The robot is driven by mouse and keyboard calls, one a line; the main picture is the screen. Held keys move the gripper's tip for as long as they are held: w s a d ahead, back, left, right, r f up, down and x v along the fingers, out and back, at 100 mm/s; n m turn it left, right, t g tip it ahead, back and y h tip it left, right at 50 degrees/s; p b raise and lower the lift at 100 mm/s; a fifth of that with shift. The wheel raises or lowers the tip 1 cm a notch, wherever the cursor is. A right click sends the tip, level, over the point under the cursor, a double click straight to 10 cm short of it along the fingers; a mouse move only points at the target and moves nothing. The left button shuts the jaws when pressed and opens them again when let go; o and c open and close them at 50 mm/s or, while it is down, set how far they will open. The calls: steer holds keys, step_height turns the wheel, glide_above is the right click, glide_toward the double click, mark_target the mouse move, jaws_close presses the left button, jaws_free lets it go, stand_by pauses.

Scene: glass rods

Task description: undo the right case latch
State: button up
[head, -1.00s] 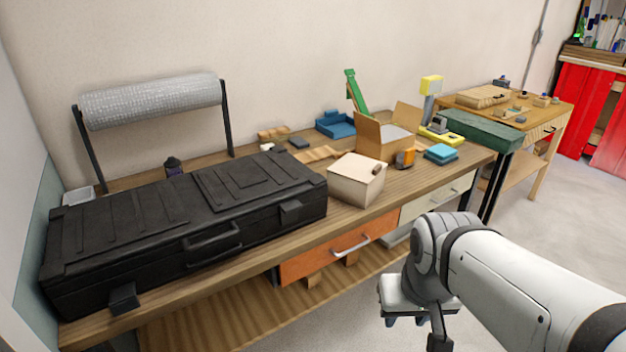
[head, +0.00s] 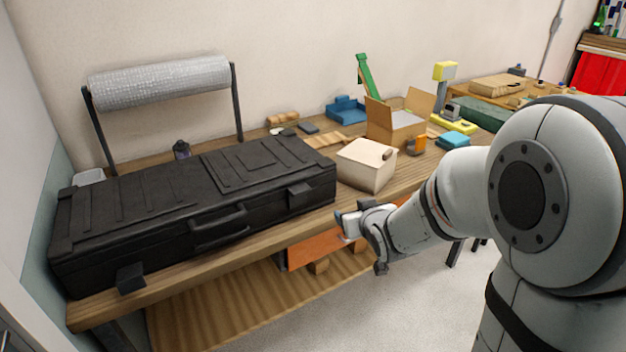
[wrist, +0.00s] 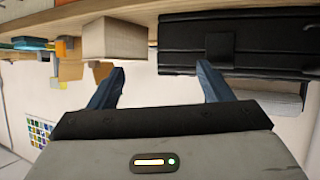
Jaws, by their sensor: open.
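The black case (head: 110,215) lies closed on the workbench at the left in the head view. Its right latch (head: 299,196) is a small black block on the front face near the right end and looks closed. It also shows in the wrist view (wrist: 220,45), where the picture is upside down. My gripper (head: 343,222) is in front of the bench, to the right of the latch and apart from it. In the wrist view my gripper (wrist: 160,72) has its blue fingers spread with nothing between them; the latch appears just beyond the right finger.
The case's handle (head: 218,227) and left latch (head: 130,277) are further left on the front face. A beige box (head: 366,165) stands on the bench just right of the case. An open cardboard box (head: 396,125) is behind it. An orange drawer front (head: 315,246) is below the bench edge.

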mark_target(303, 192)
steer(key=shift+w+a+f+n+t+y+p, duration=0.1)
steer(key=shift+w+a+f+n+t+y, duration=0.3)
steer(key=shift+w+a+y, duration=1.4)
steer(key=shift+w+a+f+n+t+y+p, duration=0.15)
steer(key=shift+w+a+n+t+y, duration=0.45)
steer(key=shift+w+a, duration=1.3)
steer(key=shift+w+a+f+n+t+y+p, duration=0.1)
steer(key=shift+w+a+f+n+t+y, duration=0.25)
steer(key=shift+w+a+y, duration=1.55)
steer(key=shift+s+a+r+h, duration=0.1)
steer(key=shift+s+a+h, duration=0.6)
steer(key=shift+s+a, duration=0.25)
